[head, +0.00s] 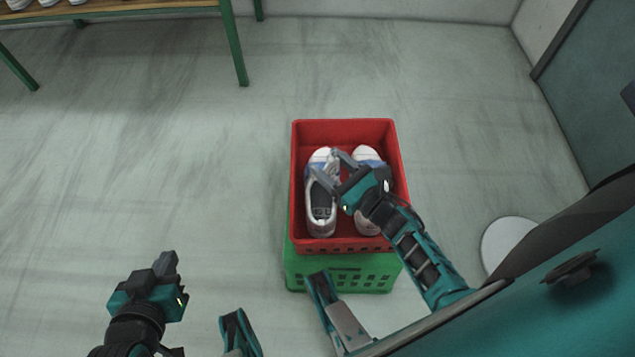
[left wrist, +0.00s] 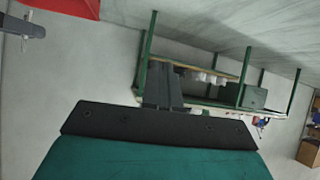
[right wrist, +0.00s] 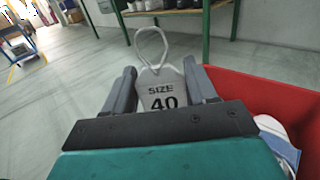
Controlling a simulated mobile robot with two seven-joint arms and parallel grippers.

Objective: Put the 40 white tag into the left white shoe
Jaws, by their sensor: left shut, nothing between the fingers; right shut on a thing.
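Two white shoes with blue parts stand side by side in the red crate: the left white shoe (head: 321,205) and the right one (head: 368,156). My right gripper (head: 328,165) is over the crate, above the upper part of the left shoe, and partly covers both shoes. In the right wrist view, my right gripper (right wrist: 159,85) is shut on the white tag (right wrist: 160,92), which reads "SIZE 40" and has a string loop on top. The tag is hard to make out in the head view. My left gripper (head: 166,262) is shut and empty, over the floor left of the crates.
The red crate (head: 345,245) sits on a green crate (head: 340,272). A green-framed bench (head: 235,45) with shoes on it stands at the upper left. A round white disc (head: 508,243) lies at the right. Floor left of the crates is clear.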

